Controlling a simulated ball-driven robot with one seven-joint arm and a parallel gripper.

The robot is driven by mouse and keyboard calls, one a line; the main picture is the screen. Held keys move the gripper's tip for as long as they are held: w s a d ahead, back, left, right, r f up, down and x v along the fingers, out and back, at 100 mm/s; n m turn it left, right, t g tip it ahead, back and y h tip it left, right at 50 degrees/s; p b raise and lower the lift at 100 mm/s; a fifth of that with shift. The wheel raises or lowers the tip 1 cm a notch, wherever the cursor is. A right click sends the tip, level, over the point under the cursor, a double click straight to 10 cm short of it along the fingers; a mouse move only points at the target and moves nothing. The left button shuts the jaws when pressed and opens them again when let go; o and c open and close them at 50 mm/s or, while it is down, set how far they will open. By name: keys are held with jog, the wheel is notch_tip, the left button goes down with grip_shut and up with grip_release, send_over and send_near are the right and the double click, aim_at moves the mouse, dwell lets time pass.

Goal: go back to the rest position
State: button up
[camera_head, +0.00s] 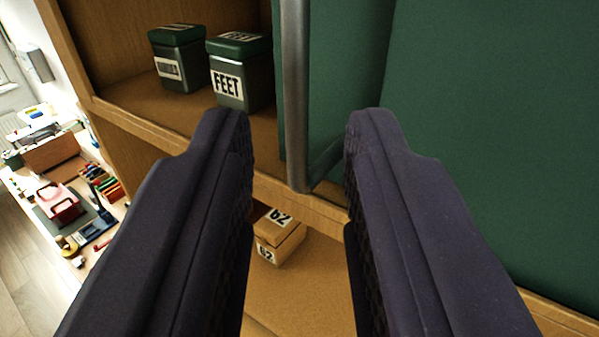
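My gripper (298,135) is open, its two dark fingers wide apart with nothing between them. It points at a wooden cabinet (130,120) with a green door (490,120) at the right. The door's vertical metal handle (295,90) shows between and beyond the fingertips. I cannot tell how far the handle is from the fingers, but it does not look gripped.
On the upper shelf stand a green-lidded box marked FEET (240,80) and a similar labelled box (177,62). A cardboard box marked 62 (279,240) sits on the lower shelf. A cluttered workbench (95,240) is at the left, beside open floor (30,290).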

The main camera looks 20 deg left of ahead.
jog(key=a+f+m+h+b, duration=0.1)
jog(key=a+f+h+b, duration=0.2)
jog(key=f, duration=0.9)
jog(key=a+f+m+g+h+b, duration=0.1)
jog(key=a+f+m+h+b, duration=0.1)
jog(key=a+f+b, duration=0.8)
jog(key=a+f, duration=0.2)
jog(key=a, duration=0.2)
jog(key=shift+a+f+m+g+h, duration=0.2)
jog(key=shift+f+m+g+h, duration=0.1)
jog(key=shift+f+h, duration=0.1)
jog(key=shift+s, duration=0.1)
